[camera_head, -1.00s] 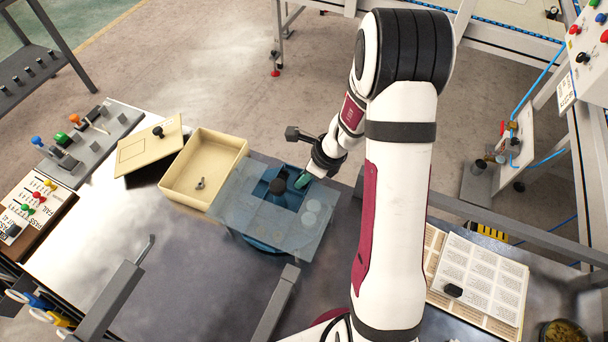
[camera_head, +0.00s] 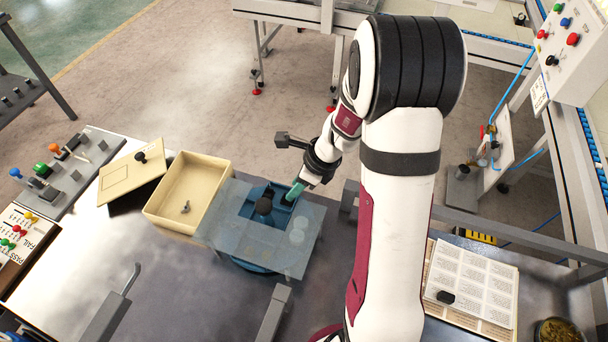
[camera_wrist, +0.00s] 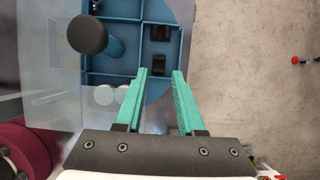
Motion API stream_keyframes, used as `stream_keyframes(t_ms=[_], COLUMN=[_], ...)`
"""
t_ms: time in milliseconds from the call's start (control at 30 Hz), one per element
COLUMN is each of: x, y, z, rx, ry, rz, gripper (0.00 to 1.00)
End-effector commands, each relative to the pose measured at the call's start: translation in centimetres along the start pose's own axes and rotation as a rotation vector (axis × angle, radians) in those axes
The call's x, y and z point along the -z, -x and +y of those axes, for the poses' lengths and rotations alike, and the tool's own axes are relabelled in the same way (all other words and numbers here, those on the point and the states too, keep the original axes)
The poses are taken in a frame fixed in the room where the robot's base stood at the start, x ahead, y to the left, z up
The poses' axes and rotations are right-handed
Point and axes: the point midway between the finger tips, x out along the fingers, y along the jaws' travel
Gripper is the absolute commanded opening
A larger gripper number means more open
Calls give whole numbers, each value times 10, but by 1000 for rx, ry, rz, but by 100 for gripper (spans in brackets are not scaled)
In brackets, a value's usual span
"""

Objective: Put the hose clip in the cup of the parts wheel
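The parts wheel (camera_head: 258,190) is blue and round, with walled compartments and a black knob (camera_head: 264,205). A clear cover (camera_head: 300,252) lies over part of it. In the wrist view, the wheel's compartments (camera_wrist: 119,63) are beside the knob, and two small black pieces (camera_wrist: 158,64) sit in one. A small grey metal piece (camera_head: 186,207) lies in the yellow bin; I cannot tell for sure which piece is the hose clip.
The yellow bin (camera_head: 153,213) stands left of the wheel. A yellowish lid with a black knob (camera_head: 131,179) lies further left. Grey posts (camera_head: 273,314) rise near the front.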

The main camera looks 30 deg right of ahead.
Motion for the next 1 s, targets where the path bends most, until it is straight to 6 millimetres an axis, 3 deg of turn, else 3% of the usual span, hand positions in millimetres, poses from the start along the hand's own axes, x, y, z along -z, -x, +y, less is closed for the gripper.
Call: stream_keyframes(t_ms=[200,400,467,567,600,700,833,1000], x=[0,-6,-19,-33,-30,-7,21,26], y=[52,78,92,124,135,157,169,171], z=[-1,9,37,115,146,207,241,245], rx=[5,-9,-39,-132,-173,-271,-353,-370], ry=[-1,63,250,765,981,1448,1780,1834], rz=[1,4,11,33,43,69,89,92], gripper=[38,38,38,38,38,38,38,38])
